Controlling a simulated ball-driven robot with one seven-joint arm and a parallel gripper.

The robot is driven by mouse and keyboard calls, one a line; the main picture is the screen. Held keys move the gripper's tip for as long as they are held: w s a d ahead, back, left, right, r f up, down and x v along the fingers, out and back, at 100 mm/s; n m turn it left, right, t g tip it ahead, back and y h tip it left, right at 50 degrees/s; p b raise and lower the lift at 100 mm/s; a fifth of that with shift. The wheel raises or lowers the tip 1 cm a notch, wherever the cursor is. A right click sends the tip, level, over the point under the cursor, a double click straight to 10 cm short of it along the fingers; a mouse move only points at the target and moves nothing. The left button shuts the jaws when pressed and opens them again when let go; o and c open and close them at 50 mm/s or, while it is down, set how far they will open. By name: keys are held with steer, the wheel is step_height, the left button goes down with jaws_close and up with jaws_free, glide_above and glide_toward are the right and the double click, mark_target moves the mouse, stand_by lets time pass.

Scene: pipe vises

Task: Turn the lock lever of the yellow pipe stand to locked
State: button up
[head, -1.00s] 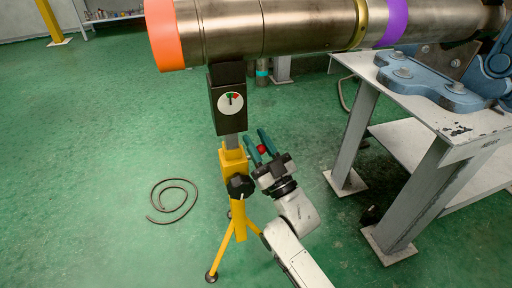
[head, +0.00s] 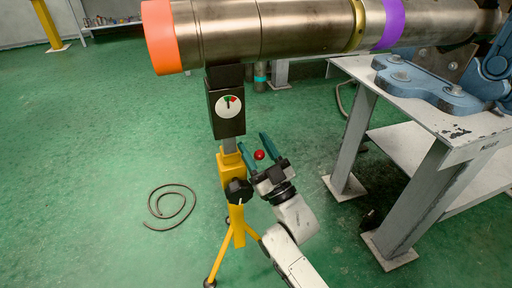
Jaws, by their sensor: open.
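The yellow pipe stand (head: 236,216) stands upright on tripod legs under the orange end of the pipe. Its black head (head: 226,122) carries a round white dial with green and red marks. A black knob (head: 238,191) sits on the yellow post. A red ball (head: 259,155), apparently the end of the lock lever, shows just right of the post. My gripper (head: 256,146) is open, its two teal fingers on either side of the ball in the picture. I cannot tell whether a finger touches it. The lever's shaft is not visible.
The large metal pipe (head: 290,30) runs overhead, with orange, yellow and purple bands. A grey steel table (head: 440,122) with blue clamp parts stands to the right. A coiled cable (head: 170,205) lies on the green floor at left. The floor around the stand is otherwise clear.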

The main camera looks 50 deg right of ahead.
steer(key=p+v, duration=0.2)
steer(key=v, duration=0.8)
steer(key=shift+s+f, duration=0.3)
